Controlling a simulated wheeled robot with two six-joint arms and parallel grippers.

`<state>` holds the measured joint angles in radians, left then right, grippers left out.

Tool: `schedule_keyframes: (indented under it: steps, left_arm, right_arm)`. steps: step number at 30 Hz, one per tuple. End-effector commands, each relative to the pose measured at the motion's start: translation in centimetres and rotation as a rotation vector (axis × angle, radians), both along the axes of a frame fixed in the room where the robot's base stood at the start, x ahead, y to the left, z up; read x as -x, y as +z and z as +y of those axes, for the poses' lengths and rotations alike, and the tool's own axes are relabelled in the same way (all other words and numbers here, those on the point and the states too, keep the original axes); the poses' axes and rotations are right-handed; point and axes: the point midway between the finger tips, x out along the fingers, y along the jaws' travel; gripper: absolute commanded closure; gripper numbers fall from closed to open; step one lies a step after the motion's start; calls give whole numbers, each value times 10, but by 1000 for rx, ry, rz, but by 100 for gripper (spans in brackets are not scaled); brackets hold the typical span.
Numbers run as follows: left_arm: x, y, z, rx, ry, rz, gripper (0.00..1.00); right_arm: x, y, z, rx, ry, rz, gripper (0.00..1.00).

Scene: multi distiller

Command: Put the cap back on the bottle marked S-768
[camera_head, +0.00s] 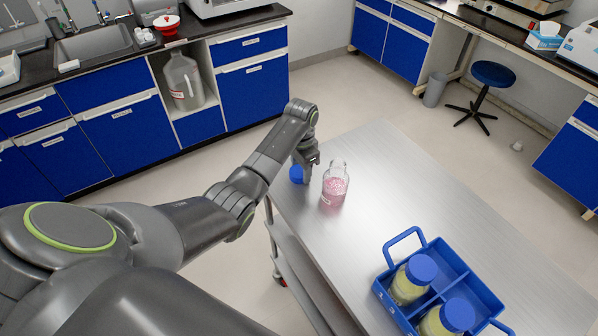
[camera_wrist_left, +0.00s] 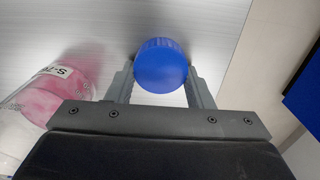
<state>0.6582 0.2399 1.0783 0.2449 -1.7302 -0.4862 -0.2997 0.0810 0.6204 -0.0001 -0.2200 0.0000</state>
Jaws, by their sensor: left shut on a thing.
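The bottle marked S-7.. (camera_head: 335,187) is clear glass with pink liquid and an open neck, upright near the left corner of the metal cart top (camera_head: 420,180). It also shows at the left edge of the left wrist view (camera_wrist_left: 62,92), its label partly hidden. The blue cap (camera_head: 297,174) is just left of the bottle, and it shows between my fingers in the left wrist view (camera_wrist_left: 161,65). My left gripper (camera_head: 308,165) is shut on the cap, beside the bottle. Whether the cap touches the cart is unclear. My right gripper is not in view.
A blue carrier (camera_head: 434,254) with two blue-capped bottles (camera_head: 411,279) of yellowish liquid stands at the near right of the cart. The cart top between the pink bottle and the carrier is clear. Blue cabinets (camera_head: 119,132) and a stool (camera_head: 492,74) stand beyond the cart.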

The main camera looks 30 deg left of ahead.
Motion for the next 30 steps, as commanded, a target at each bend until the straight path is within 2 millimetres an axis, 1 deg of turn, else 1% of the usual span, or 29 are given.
schedule_keyframes:
  steps: [4, 7, 16, 18, 19, 23, 30]
  left_arm:
    - [-1, 4, 0, -1, 0, -3, 74]
    - [-2, 16, 1, -1, 0, -5, 74]
    - [-1, 75, 1, -1, 0, -5, 74]
    - [-1, 88, 0, 0, 1, -2, 74]
    - [-1, 92, 0, 0, 1, -2, 74]
    - [-1, 100, 0, 0, 1, -1, 74]
    - [0, 100, 0, 0, 1, 0, 74]
  right_arm:
    - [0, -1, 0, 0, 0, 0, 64]
    - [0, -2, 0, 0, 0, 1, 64]
    - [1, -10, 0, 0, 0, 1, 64]
    - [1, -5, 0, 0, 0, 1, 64]
    - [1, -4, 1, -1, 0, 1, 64]
    - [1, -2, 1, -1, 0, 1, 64]
    - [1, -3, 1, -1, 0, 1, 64]
